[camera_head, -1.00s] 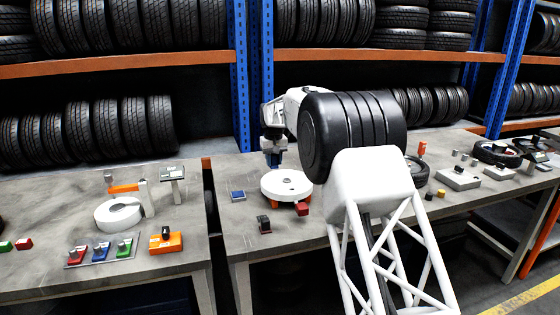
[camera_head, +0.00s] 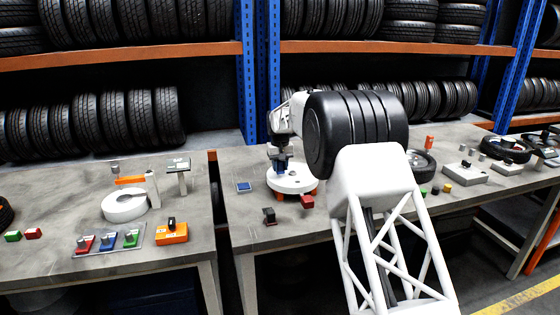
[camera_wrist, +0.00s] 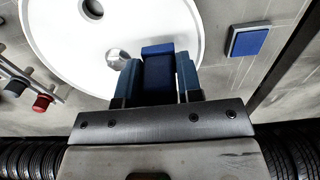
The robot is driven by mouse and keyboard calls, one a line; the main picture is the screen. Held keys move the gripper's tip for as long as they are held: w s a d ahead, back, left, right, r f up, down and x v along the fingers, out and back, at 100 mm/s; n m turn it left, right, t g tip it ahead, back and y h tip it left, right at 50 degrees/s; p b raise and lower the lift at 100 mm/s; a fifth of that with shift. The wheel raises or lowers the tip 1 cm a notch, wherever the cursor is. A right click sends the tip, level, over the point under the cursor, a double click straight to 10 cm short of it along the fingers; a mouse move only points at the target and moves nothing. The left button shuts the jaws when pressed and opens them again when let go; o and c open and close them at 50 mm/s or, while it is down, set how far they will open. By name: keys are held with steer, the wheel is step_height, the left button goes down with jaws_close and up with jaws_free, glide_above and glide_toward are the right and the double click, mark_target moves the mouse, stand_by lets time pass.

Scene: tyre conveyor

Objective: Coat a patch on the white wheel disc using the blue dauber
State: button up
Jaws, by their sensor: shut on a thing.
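The white wheel disc (camera_head: 304,184) lies flat on orange supports on the right-hand table. In the wrist view the disc (camera_wrist: 60,45) fills the upper left, with a dark hole and a silver knob. My gripper (camera_head: 281,167) points down over the disc's left part. In the wrist view its two blue fingers are shut on the blue dauber (camera_wrist: 158,72), which shows as a dark blue block between them. The dauber's underside is hidden, so I cannot tell whether it touches the disc.
A blue square pad (camera_head: 244,187) lies left of the disc. The left table holds a rack of coloured blocks (camera_head: 108,243) and another white disc (camera_head: 125,207).

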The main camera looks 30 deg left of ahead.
mark_target(286, 183)
steer(key=shift+f, duration=0.95)
steer(key=shift+s+d+r, duration=0.1)
steer(key=shift+s+d, duration=0.15)
steer(key=shift+d, duration=0.05)
steer(key=shift+c, duration=0.4)
steer(key=shift+s+d+f, duration=0.3)
steer(key=shift+s+d, duration=0.5)
steer(key=shift+s+d+f, duration=0.1)
steer(key=shift+s+d, duration=1.15)
steer(key=shift+w+a+r, duration=0.3)
steer(key=shift+w+a, duration=0.05)
steer(key=shift+w+a+f, duration=0.15)
steer(key=shift+w+a, duration=0.9)
steer(key=shift+w+a+f, duration=0.1)
steer(key=shift+w+a, duration=0.9)
steer(key=shift+w+d, duration=0.35)
steer(key=shift+d, duration=0.15)
steer(key=shift+s+d+r, duration=0.15)
steer(key=shift+s+r, duration=0.1)
steer(key=shift+r, duration=0.05)
steer(key=shift+s+d+f, duration=0.25)
steer(key=shift+s+d, duration=1.9)
steer(key=shift+w+a, duration=2.3)
steer(key=shift+w+a+r, duration=0.1)
steer(key=shift+r, duration=3.9)
